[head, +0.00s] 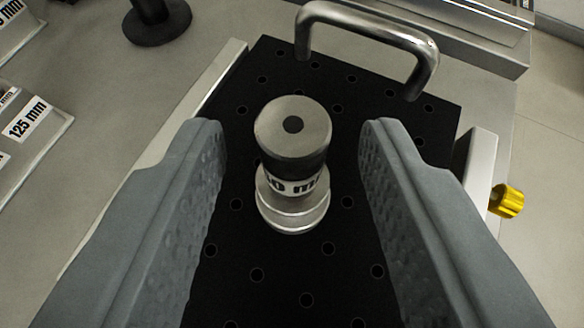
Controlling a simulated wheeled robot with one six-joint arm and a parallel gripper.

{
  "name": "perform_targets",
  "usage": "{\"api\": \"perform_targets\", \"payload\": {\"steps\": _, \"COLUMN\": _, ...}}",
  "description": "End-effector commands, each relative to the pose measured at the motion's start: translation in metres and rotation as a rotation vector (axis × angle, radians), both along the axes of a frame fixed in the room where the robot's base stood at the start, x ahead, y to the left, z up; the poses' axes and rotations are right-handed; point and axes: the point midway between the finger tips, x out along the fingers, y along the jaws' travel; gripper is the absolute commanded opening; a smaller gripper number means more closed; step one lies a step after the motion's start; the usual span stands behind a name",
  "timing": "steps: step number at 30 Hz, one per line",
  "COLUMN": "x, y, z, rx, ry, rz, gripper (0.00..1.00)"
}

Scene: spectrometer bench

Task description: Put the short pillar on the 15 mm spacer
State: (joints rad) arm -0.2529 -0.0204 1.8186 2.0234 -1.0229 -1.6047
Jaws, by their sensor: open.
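A metal pillar (293,143) stands upright on a black perforated plate (306,275). It has a round top with a dark centre hole, a dark band and a white label partly reading "0 mm". A wider, stepped silver round part (292,217) shows at its foot. I cannot tell whether this is the pillar's own base or a separate spacer. My gripper (293,135) is open, with one grey finger on each side of the pillar and a visible gap to both. No spacer marked 15 mm can be made out.
A metal handle (370,30) arches over the plate's far end. Pale rails flank the plate, and a yellow knob (507,201) sits at right. A rack labelled 125 mm (30,135) is at left. A black round-based stand (157,22) is at the back left.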

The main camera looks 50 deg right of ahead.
Motion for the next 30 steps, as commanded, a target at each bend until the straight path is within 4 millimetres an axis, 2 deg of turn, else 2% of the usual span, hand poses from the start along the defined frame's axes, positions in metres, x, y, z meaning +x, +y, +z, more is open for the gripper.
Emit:
{"api": "perform_targets", "payload": {"steps": 5, "x": -0.013, "y": 0.014, "z": 0.011, "rx": 0.000, "ry": -0.002, "rz": 0.003, "gripper": 0.41}}
{"api": "perform_targets", "payload": {"steps": 18, "x": -0.060, "y": 0.064, "z": 0.048, "rx": 0.001, "ry": -0.001, "rz": 0.003, "gripper": 0.41}}
{"api": "perform_targets", "payload": {"steps": 24, "x": -0.069, "y": 0.074, "z": 0.056, "rx": 0.001, "ry": -0.001, "rz": 0.002, "gripper": 0.41}}
{"api": "perform_targets", "payload": {"steps": 30, "x": -0.071, "y": 0.075, "z": 0.057, "rx": 0.000, "ry": 0.000, "rz": 0.000, "gripper": 0.41}}
